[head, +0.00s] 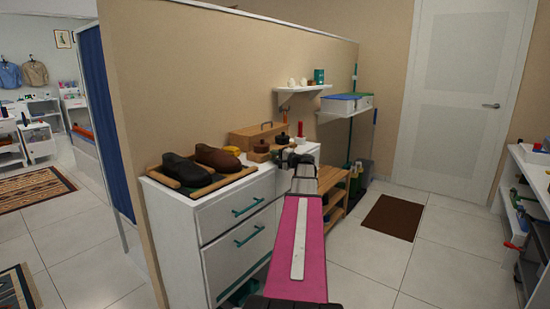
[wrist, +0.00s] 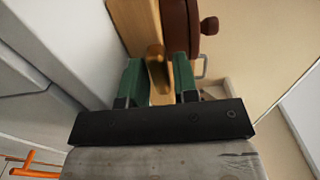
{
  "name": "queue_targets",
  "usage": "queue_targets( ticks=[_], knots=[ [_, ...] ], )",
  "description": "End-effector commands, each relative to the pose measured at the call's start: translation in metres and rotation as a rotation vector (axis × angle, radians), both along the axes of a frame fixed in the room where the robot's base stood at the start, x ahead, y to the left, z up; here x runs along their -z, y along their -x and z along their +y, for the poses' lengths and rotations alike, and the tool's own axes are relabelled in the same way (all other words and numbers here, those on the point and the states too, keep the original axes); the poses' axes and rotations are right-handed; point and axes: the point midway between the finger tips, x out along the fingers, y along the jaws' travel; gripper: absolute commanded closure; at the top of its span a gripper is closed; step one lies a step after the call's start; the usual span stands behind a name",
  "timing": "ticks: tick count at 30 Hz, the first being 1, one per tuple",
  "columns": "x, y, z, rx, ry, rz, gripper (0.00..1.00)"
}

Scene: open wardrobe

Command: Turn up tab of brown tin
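In the wrist view the brown tin (wrist: 180,22) is dark reddish-brown and round, with a small knob, and sits against a tan wooden base at the top of the picture. A tan tab (wrist: 157,72) with a rounded end projects from the base towards me. My gripper (wrist: 160,78) has its two green fingers apart, one on each side of the tab. I cannot tell whether either finger touches it. In the head view my gripper (head: 290,159) is at the right end of the white cabinet, near small brown lidded tins (head: 282,139); it partly hides what lies there.
The white drawer cabinet (head: 235,220) has teal handles. A wall shelf (head: 302,90) hangs above, and a wooden shelf unit (head: 333,185) stands to the right.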

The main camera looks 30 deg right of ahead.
Motion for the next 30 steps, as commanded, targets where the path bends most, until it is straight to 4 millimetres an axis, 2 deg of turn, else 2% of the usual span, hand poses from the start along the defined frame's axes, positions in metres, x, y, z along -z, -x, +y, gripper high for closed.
queue_targets(
  ticks=[6, 9, 20, 30],
  knots=[
    [0.0, 0.0, -0.0001, 0.0, 0.0, 0.0, 0.72],
    [0.0, 0.0001, -0.0001, 0.0, 0.0, 0.0, 1.0],
    [0.0003, 0.0003, -0.0001, 0.0, -0.028, 0.013, 1.0],
    [0.0003, 0.0004, -0.0002, 0.0, -0.225, 0.093, 1.0]
  ],
)
